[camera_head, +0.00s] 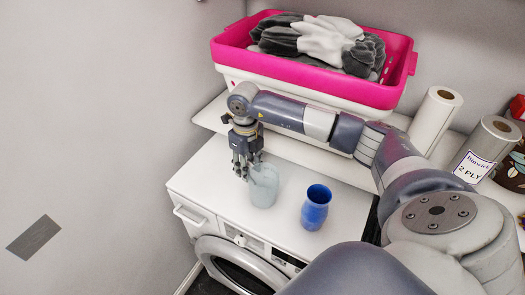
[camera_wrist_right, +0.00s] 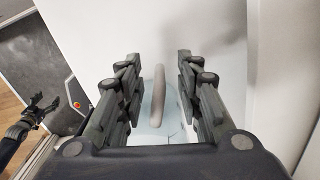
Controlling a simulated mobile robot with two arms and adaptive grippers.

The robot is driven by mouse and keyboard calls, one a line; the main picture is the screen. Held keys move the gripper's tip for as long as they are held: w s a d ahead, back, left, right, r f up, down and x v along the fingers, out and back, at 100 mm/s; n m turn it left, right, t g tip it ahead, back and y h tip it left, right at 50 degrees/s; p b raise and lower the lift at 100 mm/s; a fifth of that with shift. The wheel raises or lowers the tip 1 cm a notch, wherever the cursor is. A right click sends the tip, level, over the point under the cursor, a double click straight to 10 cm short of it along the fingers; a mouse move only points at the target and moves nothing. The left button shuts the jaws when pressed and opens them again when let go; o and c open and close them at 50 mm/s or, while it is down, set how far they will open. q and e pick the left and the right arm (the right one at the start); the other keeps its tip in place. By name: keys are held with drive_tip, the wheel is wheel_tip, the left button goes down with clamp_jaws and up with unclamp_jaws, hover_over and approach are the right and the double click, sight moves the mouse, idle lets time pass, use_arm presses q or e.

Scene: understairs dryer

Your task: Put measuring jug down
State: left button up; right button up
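The measuring jug (camera_head: 264,188) is pale, see-through blue and stands upright on the white top (camera_head: 225,178) of the machine. Its handle (camera_wrist_right: 159,92) shows in the right wrist view between the fingers of my right gripper (camera_wrist_right: 158,84). There is a visible gap on both sides of the handle, so the fingers are open around it without gripping. In the head view my right gripper (camera_head: 246,166) points down at the jug's left rim. My left gripper (camera_wrist_right: 42,108) shows small at the left of the right wrist view, its fingers apart and empty.
A blue cup (camera_head: 316,207) stands right of the jug. Behind, a raised white shelf (camera_head: 212,113) bears a pink-rimmed basket (camera_head: 300,79) of gloves and dark cloth. Paper rolls (camera_head: 434,119) stand at the right. The machine's front left top is clear.

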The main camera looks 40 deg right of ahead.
drive_tip(key=shift+f, duration=0.3)
clamp_jaws()
drive_tip(key=shift+r, duration=0.15)
